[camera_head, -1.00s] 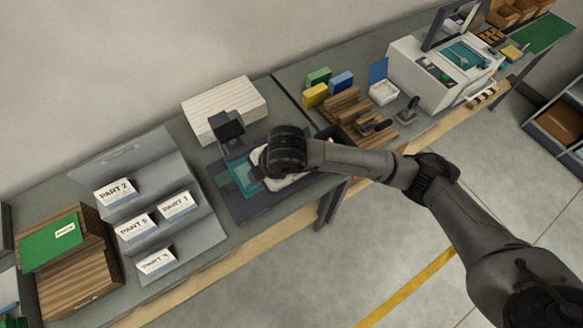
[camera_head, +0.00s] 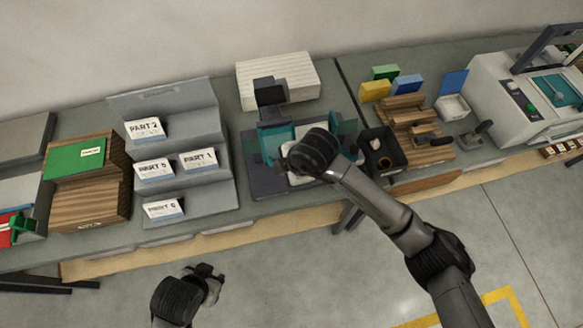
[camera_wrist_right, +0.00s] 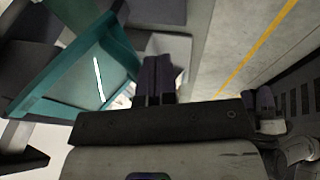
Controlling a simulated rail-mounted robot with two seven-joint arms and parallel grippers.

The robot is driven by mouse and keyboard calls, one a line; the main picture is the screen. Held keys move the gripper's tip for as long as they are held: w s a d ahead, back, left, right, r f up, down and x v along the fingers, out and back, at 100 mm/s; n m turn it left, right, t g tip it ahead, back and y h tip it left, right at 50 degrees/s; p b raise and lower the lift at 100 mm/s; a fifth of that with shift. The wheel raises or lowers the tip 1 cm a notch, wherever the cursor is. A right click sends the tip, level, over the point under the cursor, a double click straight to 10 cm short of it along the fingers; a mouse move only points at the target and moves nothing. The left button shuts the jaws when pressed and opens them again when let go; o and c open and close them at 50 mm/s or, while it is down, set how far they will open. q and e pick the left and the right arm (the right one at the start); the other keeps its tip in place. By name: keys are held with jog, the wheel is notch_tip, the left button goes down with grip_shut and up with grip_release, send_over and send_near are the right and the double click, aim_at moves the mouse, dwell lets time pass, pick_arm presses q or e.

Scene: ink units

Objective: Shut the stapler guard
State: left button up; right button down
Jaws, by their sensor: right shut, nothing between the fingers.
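The stapler (camera_head: 270,92) stands on the bench with a dark upright head and a dark base plate. Its teal guard (camera_head: 275,143) sits at the front, partly hidden by my right wrist; I cannot tell its exact angle. In the right wrist view the guard's teal frame (camera_wrist_right: 122,52) fills the left side. My right gripper (camera_wrist_right: 155,65) is shut and empty, just beside the guard's edge; contact is unclear. In the head view my right wrist covers its fingers. My left gripper (camera_head: 213,274) is low in front of the bench, away from the stapler, its fingers unclear.
A grey stepped rack (camera_head: 215,125) with labelled cards stands left of the stapler, and a white paper stack (camera_head: 300,75) behind it. A black tray (camera_head: 383,158) and wooden blocks (camera_head: 405,113) are to the right. The floor in front is open.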

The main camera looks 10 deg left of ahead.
jog(key=shift+w+a+f+b, duration=0.2)
jog(key=shift+w+f, duration=0.25)
jog(key=shift+f, duration=0.1)
jog(key=shift+w+a+f+b, duration=0.15)
jog(key=shift+w+f+b, duration=0.05)
jog(key=shift+w+f, duration=0.3)
jog(key=shift+f, duration=0.15)
jog(key=shift+w+a, duration=0.1)
dwell(0.7)
